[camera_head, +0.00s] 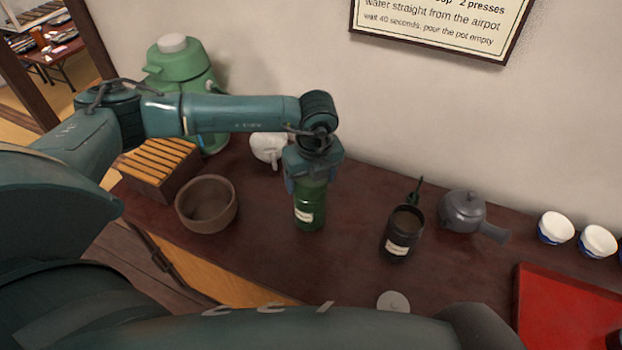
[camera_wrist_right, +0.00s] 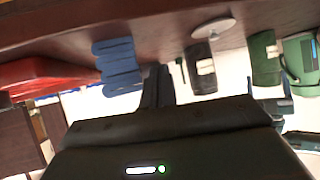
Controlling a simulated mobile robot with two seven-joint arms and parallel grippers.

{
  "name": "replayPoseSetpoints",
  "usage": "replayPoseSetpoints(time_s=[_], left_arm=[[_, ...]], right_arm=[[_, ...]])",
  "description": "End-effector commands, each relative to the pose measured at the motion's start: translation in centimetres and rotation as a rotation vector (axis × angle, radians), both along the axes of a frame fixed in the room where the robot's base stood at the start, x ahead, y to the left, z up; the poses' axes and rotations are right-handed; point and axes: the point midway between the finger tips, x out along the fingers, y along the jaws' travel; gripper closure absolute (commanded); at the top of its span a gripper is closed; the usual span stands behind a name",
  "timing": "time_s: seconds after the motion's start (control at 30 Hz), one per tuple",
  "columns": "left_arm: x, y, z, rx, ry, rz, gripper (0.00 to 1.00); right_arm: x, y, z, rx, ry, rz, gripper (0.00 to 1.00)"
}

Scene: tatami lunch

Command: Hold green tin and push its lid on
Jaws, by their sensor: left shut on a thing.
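The green tin (camera_head: 309,212), with a pale label, stands upright on the dark counter. My left gripper (camera_head: 312,178) comes down from above and is shut on its upper part. The gripper hides the tin's top, so I cannot tell whether a lid is on it. The tin also shows in the right wrist view (camera_wrist_right: 265,58), which is upside down. A pale round lid-like disc (camera_head: 393,302) lies apart near the counter's front edge and shows in the right wrist view (camera_wrist_right: 213,27). My right gripper (camera_wrist_right: 158,84) looks shut and empty, its fingers close together.
A dark open tin (camera_head: 402,236) stands right of the green tin, with a teapot (camera_head: 464,212) behind. A brown bowl (camera_head: 206,204), slatted box (camera_head: 160,165) and green airpot (camera_head: 183,78) are left. White-blue cups (camera_head: 556,228) and a red tray (camera_head: 570,312) are right.

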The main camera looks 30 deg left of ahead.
Motion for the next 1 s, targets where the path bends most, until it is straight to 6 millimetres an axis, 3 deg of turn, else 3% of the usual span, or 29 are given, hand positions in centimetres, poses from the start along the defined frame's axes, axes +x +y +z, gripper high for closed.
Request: replayPoseSetpoints(time_s=[0.3,0.5,1.0], left_arm=[[0.1,0.0,5.9,-0.002,-0.006,-0.001,0.49],[0.1,0.0,8.8,-0.001,-0.004,-0.002,0.49],[0.0,0.0,9.7,0.0,-0.002,-0.001,0.5]], right_arm=[[0.0,0.2,-0.6,0.004,-0.003,0.004,1.0],[0.1,0.5,-0.4,0.01,-0.014,0.009,1.0],[0.0,0.5,-0.1,0.007,-0.015,0.017,1.0]])
